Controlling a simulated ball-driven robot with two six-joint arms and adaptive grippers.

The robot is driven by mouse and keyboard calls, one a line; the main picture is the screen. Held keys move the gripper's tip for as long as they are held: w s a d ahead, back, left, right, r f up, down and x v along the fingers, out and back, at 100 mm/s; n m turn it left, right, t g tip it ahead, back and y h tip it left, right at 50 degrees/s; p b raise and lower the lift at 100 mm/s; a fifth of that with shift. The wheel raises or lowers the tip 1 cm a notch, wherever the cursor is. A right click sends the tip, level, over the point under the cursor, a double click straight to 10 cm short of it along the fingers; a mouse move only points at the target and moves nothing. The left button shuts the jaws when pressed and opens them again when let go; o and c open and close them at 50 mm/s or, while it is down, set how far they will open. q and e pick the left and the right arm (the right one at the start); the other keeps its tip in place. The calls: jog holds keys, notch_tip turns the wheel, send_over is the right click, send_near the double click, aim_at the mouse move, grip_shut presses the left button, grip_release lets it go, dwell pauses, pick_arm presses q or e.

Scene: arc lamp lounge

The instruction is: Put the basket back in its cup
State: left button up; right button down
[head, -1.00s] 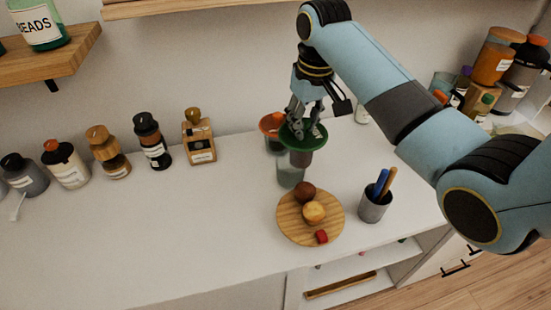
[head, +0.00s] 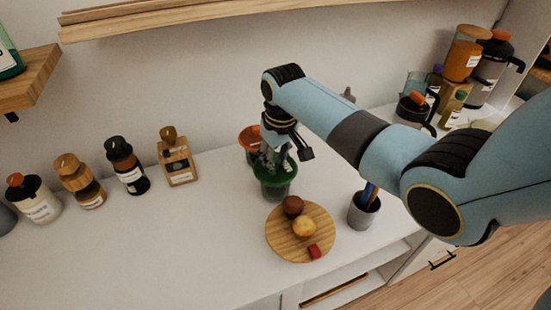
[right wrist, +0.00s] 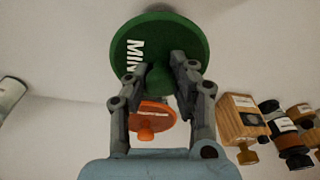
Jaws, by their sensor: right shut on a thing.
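The basket has a round green top (head: 268,173). In the right wrist view the green disc (right wrist: 192,52) shows white letters, partly covered, starting "MIN". My right gripper (head: 272,158) is shut on its green knob, between the two fingers (right wrist: 163,78). A clear cup (head: 277,193) stands directly below on the white counter. The green top sits low, at about the height of the cup's rim. The basket's body appears down inside the cup, but I cannot tell whether the top rests on the rim. My left gripper is not in view.
An orange-topped vessel (head: 249,136) stands close behind; its orange lid (right wrist: 154,116) shows in the right wrist view. A round wooden board (head: 283,248) with small items lies in front. A grey pen cup (head: 362,212) stands right. Bottles (head: 127,172) line the wall at left.

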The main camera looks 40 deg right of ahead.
aim_at(279, 171)
jog(key=shift+f, duration=0.1)
jog(key=c, duration=1.1)
grip_release()
jog(key=shift+c, duration=0.2)
jog(key=shift+r, duration=0.45)
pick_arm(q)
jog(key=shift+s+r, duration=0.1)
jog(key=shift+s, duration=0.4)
pick_arm(e)
notch_tip(279, 171, up, 11)
jog(key=s, duration=0.1)
jog(key=shift+s+r, duration=0.2)
jog(key=shift+s, duration=0.05)
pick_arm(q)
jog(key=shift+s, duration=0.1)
pick_arm(e)
jog(key=shift+f, duration=0.1)
